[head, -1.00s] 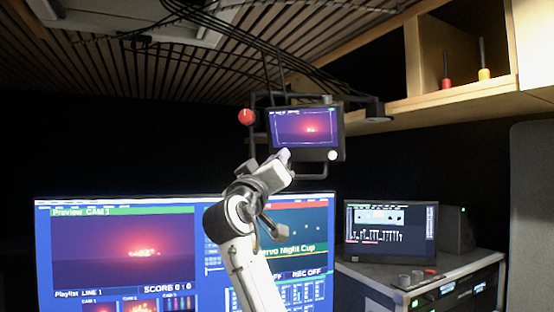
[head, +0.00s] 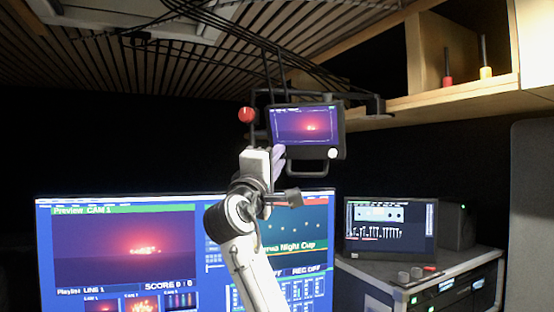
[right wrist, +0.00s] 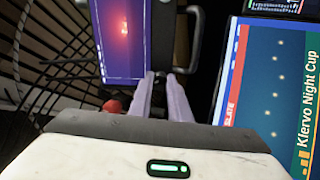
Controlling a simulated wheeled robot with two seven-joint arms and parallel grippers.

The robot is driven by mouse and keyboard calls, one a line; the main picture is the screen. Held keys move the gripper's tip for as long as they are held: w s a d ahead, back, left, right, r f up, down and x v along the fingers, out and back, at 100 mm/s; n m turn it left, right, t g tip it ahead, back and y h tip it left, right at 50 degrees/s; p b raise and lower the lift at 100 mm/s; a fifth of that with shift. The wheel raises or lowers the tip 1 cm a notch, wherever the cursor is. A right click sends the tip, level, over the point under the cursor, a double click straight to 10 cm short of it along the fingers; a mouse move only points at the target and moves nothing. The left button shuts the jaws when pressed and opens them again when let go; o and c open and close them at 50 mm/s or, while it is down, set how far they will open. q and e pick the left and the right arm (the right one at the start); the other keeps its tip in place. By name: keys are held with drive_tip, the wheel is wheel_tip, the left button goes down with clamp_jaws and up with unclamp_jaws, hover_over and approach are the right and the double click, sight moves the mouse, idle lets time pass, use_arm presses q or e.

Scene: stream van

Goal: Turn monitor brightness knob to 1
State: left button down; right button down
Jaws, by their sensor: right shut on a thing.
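The small monitor (head: 308,128) hangs from an overhead frame and shows a red and purple picture. A white round knob (head: 333,154) sits at its lower right corner. My right gripper (head: 279,152) is at the monitor's lower left corner, with pale fingers pointing up at it. In the right wrist view, the fingers (right wrist: 160,76) are shut on a small dark knob at the edge of the monitor (right wrist: 122,35). That knob is mostly hidden between the fingertips, and I cannot read its setting. My left gripper is not in view.
A red ball-shaped knob (head: 246,115) is left of the monitor. A handle bar (head: 308,173) hangs below it, and cables (head: 262,45) run above. A large screen (head: 125,250) stands behind my right arm. A smaller screen (head: 390,230) sits on a cabinet at the right.

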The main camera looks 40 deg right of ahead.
drive_tip(key=n, duration=0.6)
drive_tip(key=shift+f+n, duration=0.1)
drive_tip(key=shift+n, duration=0.2)
idle(0.4)
drive_tip(key=c, duration=1.7)
unclamp_jaws()
drive_tip(key=shift+o, duration=0.2)
drive_tip(key=b+v, duration=0.3)
drive_tip(key=v, duration=0.7)
drive_tip(key=shift+a, duration=0.2)
